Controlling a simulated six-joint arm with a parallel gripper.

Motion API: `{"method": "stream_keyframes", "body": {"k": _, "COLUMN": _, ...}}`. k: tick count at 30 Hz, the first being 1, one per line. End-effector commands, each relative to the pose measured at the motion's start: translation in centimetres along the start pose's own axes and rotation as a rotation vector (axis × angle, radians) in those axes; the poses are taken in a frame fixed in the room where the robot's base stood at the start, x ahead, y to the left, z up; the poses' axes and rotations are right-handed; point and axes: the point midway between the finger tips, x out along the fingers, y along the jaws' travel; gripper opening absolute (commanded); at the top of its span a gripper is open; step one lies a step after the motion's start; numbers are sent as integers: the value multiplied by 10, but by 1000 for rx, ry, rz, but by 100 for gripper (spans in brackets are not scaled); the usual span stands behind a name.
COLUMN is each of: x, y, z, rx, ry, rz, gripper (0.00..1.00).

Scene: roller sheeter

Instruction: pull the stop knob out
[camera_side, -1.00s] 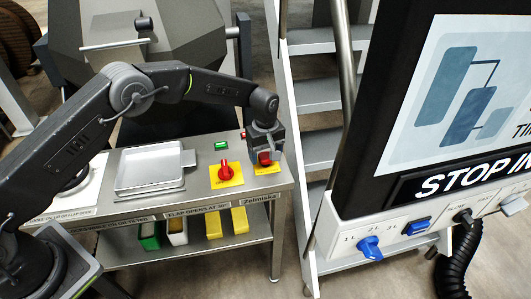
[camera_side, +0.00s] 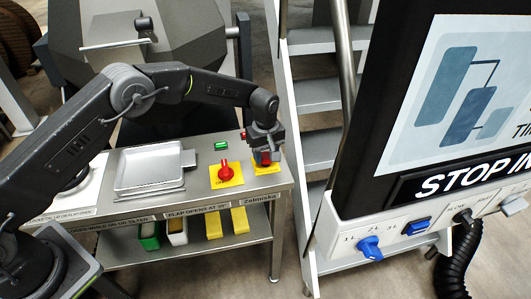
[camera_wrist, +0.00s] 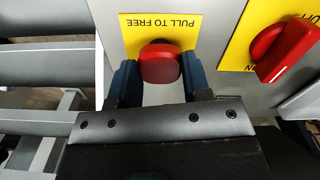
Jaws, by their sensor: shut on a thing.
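The red stop knob (camera_wrist: 160,64) is a round mushroom head on a yellow plate (camera_wrist: 178,24) marked "PULL TO FREE" in the wrist view. My gripper (camera_wrist: 155,82) has a blue finger on each side of the knob and is shut on it. In the side view my gripper (camera_side: 265,148) points down over the knob (camera_side: 265,158) at the right end of the steel table, hiding part of it. Whether the knob stands pulled out or pressed in is hard to tell.
A red rotary switch (camera_side: 225,170) on a yellow plate sits just left of the knob. A green button (camera_side: 221,146) is behind it. A steel tray (camera_side: 150,168) lies further left. A step ladder (camera_side: 322,130) and a large screen (camera_side: 450,100) stand to the right.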

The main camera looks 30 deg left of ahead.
Motion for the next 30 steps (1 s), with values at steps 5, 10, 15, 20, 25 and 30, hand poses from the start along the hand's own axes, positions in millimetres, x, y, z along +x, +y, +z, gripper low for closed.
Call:
{"method": "stream_keyframes", "body": {"k": 5, "x": -7, "y": 0, "z": 0, "rx": 0, "ry": 0, "rz": -2, "gripper": 1}}
{"method": "stream_keyframes", "body": {"k": 10, "x": -12, "y": 0, "z": 0, "rx": -1, "ry": -1, "rz": -6, "gripper": 1}}
{"method": "stream_keyframes", "body": {"k": 15, "x": -13, "y": 0, "z": 0, "rx": -1, "ry": -1, "rz": -4, "gripper": 49}}
{"method": "stream_keyframes", "body": {"k": 20, "x": -12, "y": 0, "z": 0, "rx": -1, "ry": -1, "rz": -4, "gripper": 65}}
{"method": "stream_keyframes", "body": {"k": 25, "x": -11, "y": 0, "z": 0, "rx": -1, "ry": -1, "rz": -5, "gripper": 69}}
{"method": "stream_keyframes", "body": {"k": 30, "x": -14, "y": 0, "z": 0, "rx": -1, "ry": -1, "rz": -4, "gripper": 69}}
